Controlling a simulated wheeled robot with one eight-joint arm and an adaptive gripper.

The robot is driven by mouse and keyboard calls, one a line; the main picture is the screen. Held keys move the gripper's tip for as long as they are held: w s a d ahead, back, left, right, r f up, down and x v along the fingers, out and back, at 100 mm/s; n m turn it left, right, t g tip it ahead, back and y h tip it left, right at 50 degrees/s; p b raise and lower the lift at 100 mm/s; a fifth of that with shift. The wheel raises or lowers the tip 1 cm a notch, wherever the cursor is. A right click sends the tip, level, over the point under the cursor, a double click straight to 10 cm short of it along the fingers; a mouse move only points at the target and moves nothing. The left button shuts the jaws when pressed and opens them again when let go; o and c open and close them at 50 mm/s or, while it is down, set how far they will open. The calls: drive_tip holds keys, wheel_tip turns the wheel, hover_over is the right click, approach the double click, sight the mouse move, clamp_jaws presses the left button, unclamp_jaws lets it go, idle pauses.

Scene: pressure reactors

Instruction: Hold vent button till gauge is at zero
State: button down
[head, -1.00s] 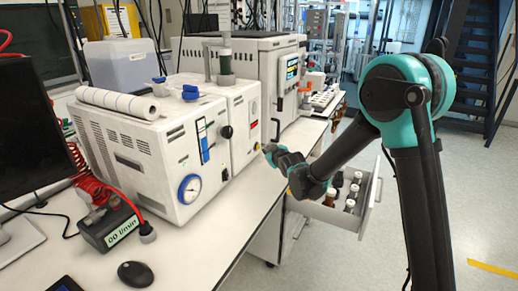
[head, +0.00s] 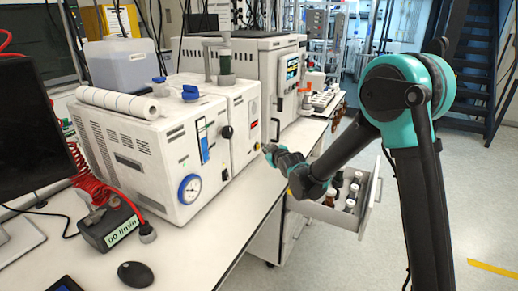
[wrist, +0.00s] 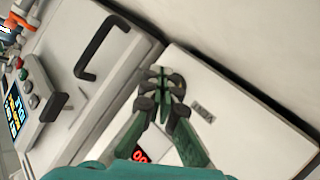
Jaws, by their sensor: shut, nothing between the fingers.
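The round gauge (head: 190,188) with a blue rim and white face is on the front of the left white unit; its needle is too small to read. A small yellow button (head: 257,146) is on the front of the narrower white unit beside it. My gripper (head: 266,148) is close to this button at its right. In the wrist view my gripper (wrist: 163,82) has its fingers together and empty in front of a white panel (wrist: 240,105). The fingers hide what lies behind their tips, so I cannot tell whether they touch the button.
A red digital display (wrist: 140,156) is partly covered by my gripper's finger. A larger unit with a dark handle (head: 279,89) stands beyond. An open drawer with bottles (head: 365,210) sticks out below my arm.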

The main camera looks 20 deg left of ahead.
drive_tip(key=shift+a, duration=0.4)
drive_tip(key=shift+a, duration=0.45)
idle(1.5)
drive_tip(key=shift+d, duration=0.85)
drive_tip(key=shift+s+d, duration=0.2)
drive_tip(key=shift+d, duration=2.3)
drive_tip(key=shift+d, duration=0.1)
